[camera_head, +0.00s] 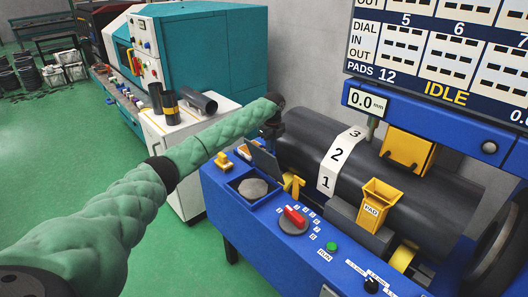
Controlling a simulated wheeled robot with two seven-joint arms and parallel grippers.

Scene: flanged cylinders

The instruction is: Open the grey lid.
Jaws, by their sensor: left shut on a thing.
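The grey lid (265,161) stands tilted up at the back edge of a small blue box (240,199) on the front of the blue machine. The box is uncovered, and a rough grey lump (253,187) shows inside it. My left gripper (268,133) is at the end of the green-sleeved arm, at the raised upper edge of the lid. It is shut on the lid; its fingers are small and dark here, so the exact grip is hard to see. My right gripper is not in view.
A large dark cylinder (420,189) with a numbered white band lies behind the box. A red knob (294,217), a green button (331,246) and a yellow PAD holder (376,204) are to the right. A white cabinet (190,190) with dark cylinders stands left.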

